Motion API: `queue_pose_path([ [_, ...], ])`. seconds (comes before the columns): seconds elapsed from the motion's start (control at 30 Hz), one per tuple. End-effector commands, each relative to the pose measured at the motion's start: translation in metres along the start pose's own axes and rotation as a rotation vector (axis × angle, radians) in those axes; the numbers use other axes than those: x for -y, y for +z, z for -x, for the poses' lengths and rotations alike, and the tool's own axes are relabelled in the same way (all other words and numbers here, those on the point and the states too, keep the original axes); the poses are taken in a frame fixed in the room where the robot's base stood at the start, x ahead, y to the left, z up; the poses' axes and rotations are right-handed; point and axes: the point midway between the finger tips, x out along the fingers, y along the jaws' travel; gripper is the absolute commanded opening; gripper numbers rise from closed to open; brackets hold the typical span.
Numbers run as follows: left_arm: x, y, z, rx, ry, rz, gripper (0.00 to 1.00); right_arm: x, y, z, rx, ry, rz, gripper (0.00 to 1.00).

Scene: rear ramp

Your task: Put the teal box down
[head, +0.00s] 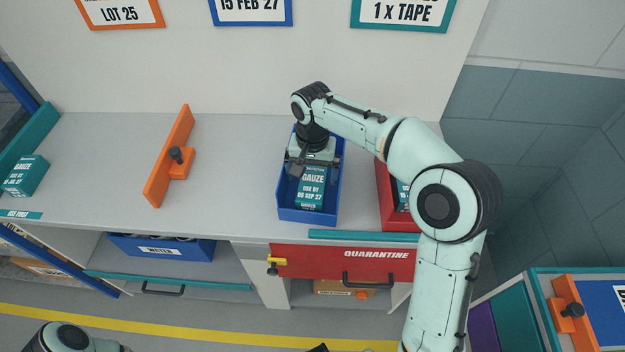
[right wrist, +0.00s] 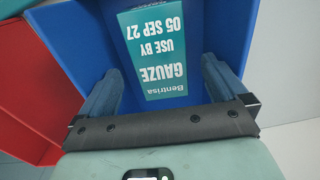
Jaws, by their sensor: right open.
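A teal box (head: 311,188) labelled GAUZE, USE BY 05 SEP 27, is inside the blue bin (head: 308,216) on the grey worktop. It also shows in the right wrist view (right wrist: 152,50), with its label upside down. My right gripper (head: 304,170) is over the back part of the bin, pointing down. In the right wrist view its two fingers (right wrist: 162,84) are apart, one to each side of the box's near end, with gaps between. The gripper hides the box's back end in the head view. My left gripper is out of view.
A red bin (head: 384,198) with another teal box (head: 403,196) stands to the right, partly behind my right arm. An orange bracket (head: 157,180) stands on the worktop to the left. Another gauze box (head: 25,176) is at the far left. The worktop between is clear.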

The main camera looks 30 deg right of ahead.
Motion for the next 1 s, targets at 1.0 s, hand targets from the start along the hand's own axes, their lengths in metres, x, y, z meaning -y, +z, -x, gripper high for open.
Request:
queue_pose_path([
  [1.0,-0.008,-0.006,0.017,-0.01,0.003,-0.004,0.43,0.0,0.0,0.073,0.001,0.001,0.0,0.99],
])
